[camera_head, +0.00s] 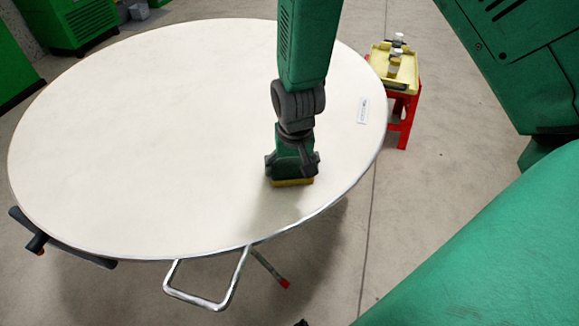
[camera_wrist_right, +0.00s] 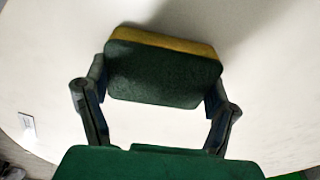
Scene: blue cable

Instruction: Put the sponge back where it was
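The sponge (camera_head: 292,183), with a yellow layer and a dark green layer, is at the near right part of the round white table (camera_head: 150,130). In the right wrist view the sponge (camera_wrist_right: 163,75) sits between both fingers, its green face toward the camera. My right gripper (camera_head: 292,168) is shut on the sponge from above. The yellow side faces the table. I cannot tell whether it touches the tabletop or hovers just above. My left gripper is not in view.
A red stool (camera_head: 403,118) right of the table carries a yellow tray (camera_head: 379,60) with bottles (camera_head: 394,62). A small white label (camera_head: 363,110) lies on the table's right side. The rest of the tabletop is clear. Green machines (camera_head: 70,22) stand at the back left.

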